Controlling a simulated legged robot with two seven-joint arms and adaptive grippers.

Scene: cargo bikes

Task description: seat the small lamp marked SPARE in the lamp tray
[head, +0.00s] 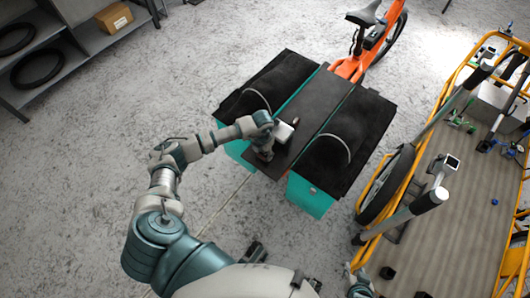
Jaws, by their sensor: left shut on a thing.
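My left gripper (266,153) is over the dark middle board (312,107) of the orange bike's rear carrier, near the board's left edge. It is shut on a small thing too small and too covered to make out. A pale block (284,132) shows right beside the gripper; I cannot tell whether it is part of my wrist. No SPARE marking can be read, and I cannot make out which thing is the lamp tray.
Black-topped teal panniers (311,197) flank the board. The orange bike (348,67) stands behind. At right, a yellow-framed cargo bed (460,225) holds a grey box (492,103), a small blue piece (494,202) and dark blocks (387,273). A shelf (98,36) stands upper left.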

